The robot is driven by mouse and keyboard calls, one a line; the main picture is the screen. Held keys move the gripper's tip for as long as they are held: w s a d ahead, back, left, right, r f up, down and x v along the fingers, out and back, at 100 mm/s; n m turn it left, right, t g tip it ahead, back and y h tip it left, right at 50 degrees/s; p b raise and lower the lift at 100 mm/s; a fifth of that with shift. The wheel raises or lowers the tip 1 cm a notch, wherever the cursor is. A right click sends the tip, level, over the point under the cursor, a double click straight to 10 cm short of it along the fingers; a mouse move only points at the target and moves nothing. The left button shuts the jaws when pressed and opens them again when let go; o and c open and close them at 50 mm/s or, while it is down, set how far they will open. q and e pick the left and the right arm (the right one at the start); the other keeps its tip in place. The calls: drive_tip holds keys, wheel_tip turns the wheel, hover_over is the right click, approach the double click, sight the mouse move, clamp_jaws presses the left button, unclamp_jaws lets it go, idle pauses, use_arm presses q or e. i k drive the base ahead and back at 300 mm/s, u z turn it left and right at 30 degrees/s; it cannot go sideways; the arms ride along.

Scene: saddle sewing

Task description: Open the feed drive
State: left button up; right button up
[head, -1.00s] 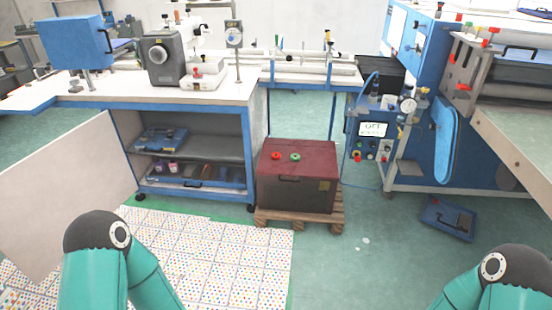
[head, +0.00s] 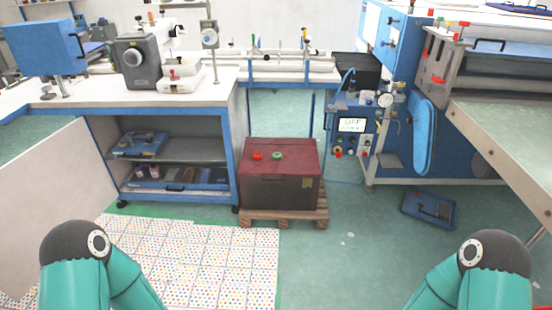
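No part is clearly marked as the feed drive, so I cannot tell which one it is. A dark red box (head: 281,178) with a red knob (head: 258,156) and a green knob (head: 277,156) on its lid stands on a wooden pallet (head: 285,217). To its right, a blue control panel with a small lit display (head: 352,125), a round gauge (head: 385,100) and several buttons is fixed to the large blue machine (head: 401,45). The display seems to read "OFF". My two teal arms show only at the bottom corners; both grippers are out of view.
A white-topped blue workbench (head: 175,105) with shelves stands at left, carrying a grey machine (head: 138,60). A pale panel (head: 60,190) leans at far left. A blue tray (head: 428,208) lies on the floor at right.

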sight(140, 147)
drive_tip(key=u, duration=0.05)
drive_tip(key=i, duration=0.45)
drive_tip(key=u, duration=0.5)
drive_tip(key=i, duration=1.4)
drive_tip(key=u, duration=1.15)
drive_tip(key=i, duration=1.55)
drive_tip(key=u, duration=0.5)
drive_tip(key=k, duration=0.75)
drive_tip(key=u, duration=0.15)
drive_tip(key=i, duration=0.6)
